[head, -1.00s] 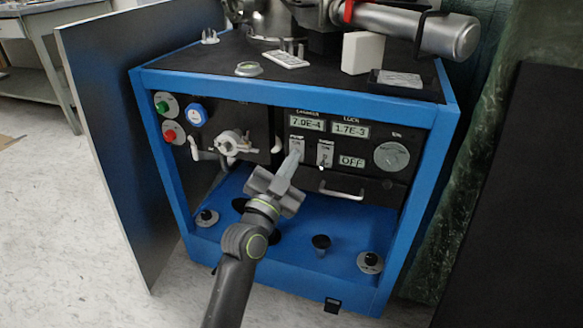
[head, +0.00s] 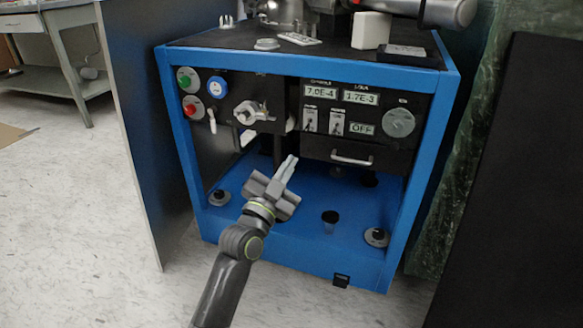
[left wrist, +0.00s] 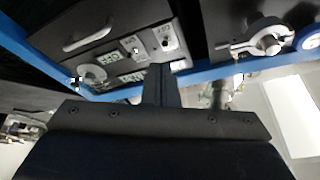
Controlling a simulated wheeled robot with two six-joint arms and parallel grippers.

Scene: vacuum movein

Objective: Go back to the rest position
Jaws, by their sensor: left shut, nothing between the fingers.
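My left gripper (head: 287,167) is shut and empty in the head view. It is in front of the blue-framed vacuum cabinet (head: 300,60), below the control panel and apart from the switches. In the left wrist view my shut fingers (left wrist: 160,85) point toward the panel (left wrist: 135,50), which appears upside down. The panel has two toggle switches (head: 323,121), two number readouts reading 7.0E-4 and 1.7E-3, and an OFF display (head: 362,129). My right gripper is in neither view.
A metal drawer handle (head: 351,159) sticks out below the switches. A clamp valve (head: 247,112) and green and red buttons are at the panel's left. A grey door panel (head: 140,130) stands open at the left. A dark board (head: 505,200) fills the right. Floor at front left is clear.

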